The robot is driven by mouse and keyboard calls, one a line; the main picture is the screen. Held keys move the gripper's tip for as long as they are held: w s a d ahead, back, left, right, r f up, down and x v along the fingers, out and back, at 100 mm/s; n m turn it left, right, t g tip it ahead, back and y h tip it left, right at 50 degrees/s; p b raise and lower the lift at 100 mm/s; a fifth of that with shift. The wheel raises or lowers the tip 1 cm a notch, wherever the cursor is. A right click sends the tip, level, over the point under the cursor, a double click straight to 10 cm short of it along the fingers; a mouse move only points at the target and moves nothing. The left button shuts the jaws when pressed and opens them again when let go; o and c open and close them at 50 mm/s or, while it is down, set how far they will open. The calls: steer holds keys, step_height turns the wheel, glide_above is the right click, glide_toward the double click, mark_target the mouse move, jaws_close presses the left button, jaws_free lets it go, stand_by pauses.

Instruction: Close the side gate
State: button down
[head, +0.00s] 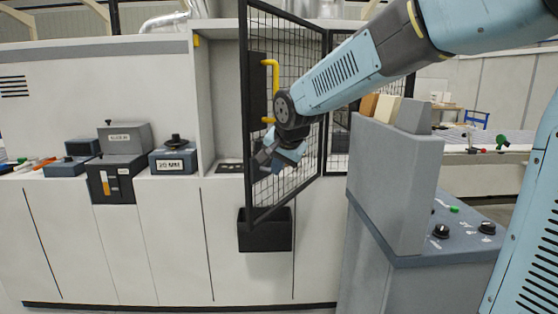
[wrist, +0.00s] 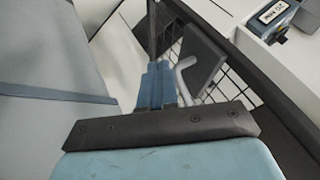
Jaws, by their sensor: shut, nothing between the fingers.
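The side gate (head: 323,160) is a black-framed mesh panel, swung out at an angle from the cabinet opening. Its free edge is at the left in the head view. The gate's mesh also shows in the wrist view (wrist: 236,88). A yellow handle (head: 276,75) on a dark plate sits near the free edge; it looks pale in the wrist view (wrist: 182,76). My gripper (head: 264,157) is shut and empty, just below the handle in the head view. In the wrist view its blue fingers (wrist: 156,75) are beside the handle; I cannot tell whether they touch the gate.
A grey control console (head: 390,185) with knobs stands close to the right, under my arm. A black bin (head: 265,236) hangs on the cabinet front below the gate. Labelled boxes (head: 173,160) stand on the ledge at the left. The cabinet front at left is clear.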

mark_target(262, 173)
steer(key=shift+w+a+f, duration=0.65)
steer(key=shift+w, duration=0.2)
steer(key=shift+w+a+f, duration=0.6)
steer(key=shift+w+a, duration=0.1)
steer(key=shift+w, duration=0.2)
steer(key=shift+w+a+f, duration=0.65)
steer(key=shift+w, duration=0.2)
steer(key=shift+w, duration=0.1)
